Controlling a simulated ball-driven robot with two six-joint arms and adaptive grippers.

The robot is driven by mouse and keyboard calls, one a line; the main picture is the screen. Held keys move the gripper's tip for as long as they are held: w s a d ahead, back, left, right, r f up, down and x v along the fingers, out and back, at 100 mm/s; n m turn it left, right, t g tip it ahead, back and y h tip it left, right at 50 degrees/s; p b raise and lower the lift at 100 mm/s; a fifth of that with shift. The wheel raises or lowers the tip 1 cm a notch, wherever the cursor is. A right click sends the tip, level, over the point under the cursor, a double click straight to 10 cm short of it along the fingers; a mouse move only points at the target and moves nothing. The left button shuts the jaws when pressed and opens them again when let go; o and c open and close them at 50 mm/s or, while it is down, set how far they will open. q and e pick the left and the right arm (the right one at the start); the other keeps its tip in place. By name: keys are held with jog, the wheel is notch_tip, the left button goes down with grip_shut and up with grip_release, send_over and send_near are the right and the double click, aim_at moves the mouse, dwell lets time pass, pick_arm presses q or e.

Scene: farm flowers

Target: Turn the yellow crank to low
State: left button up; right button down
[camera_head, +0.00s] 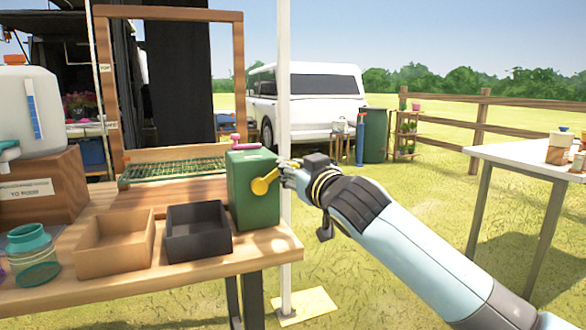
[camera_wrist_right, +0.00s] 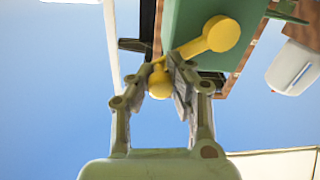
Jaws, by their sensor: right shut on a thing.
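The yellow crank (camera_head: 264,182) sticks out from the right side of a green box (camera_head: 250,205) that stands at the right end of the wooden table. My right gripper (camera_head: 288,172) reaches it from the right. In the right wrist view the crank's round hub (camera_wrist_right: 223,34) and its arm show above, and my right gripper (camera_wrist_right: 160,85) has its two fingers on either side of the yellow knob at the arm's end, shut on it. In the head view the fingers partly hide the knob. No low mark can be read. My left gripper is not in view.
An open tan box (camera_head: 115,255) and an open black box (camera_head: 198,247) stand left of the green box. A pink handle (camera_head: 240,143) is on its top. A white pole (camera_head: 284,100) rises behind. A white table (camera_head: 520,153) stands at right.

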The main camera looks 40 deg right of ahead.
jog(key=shift+a+r+n+p, duration=0.1)
jog(key=shift+r+n+p, duration=0.2)
jog(key=shift+p, duration=0.25)
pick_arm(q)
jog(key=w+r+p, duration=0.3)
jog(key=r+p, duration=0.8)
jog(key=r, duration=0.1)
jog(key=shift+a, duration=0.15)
pick_arm(e)
jog(key=w+a+r+n, duration=0.1)
jog(key=a+n, duration=0.4)
jog(key=n, duration=0.5)
jog(key=shift+w+a+r+g, duration=0.2)
jog(key=shift+a+r+g, duration=0.2)
jog(key=shift+r, duration=0.25)
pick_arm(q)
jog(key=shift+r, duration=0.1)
pick_arm(e)
jog(key=shift+f, duration=0.1)
jog(key=c, duration=1.6)
grip_release()
jog(key=o, duration=0.5)
jog(key=shift+c, duration=0.2)
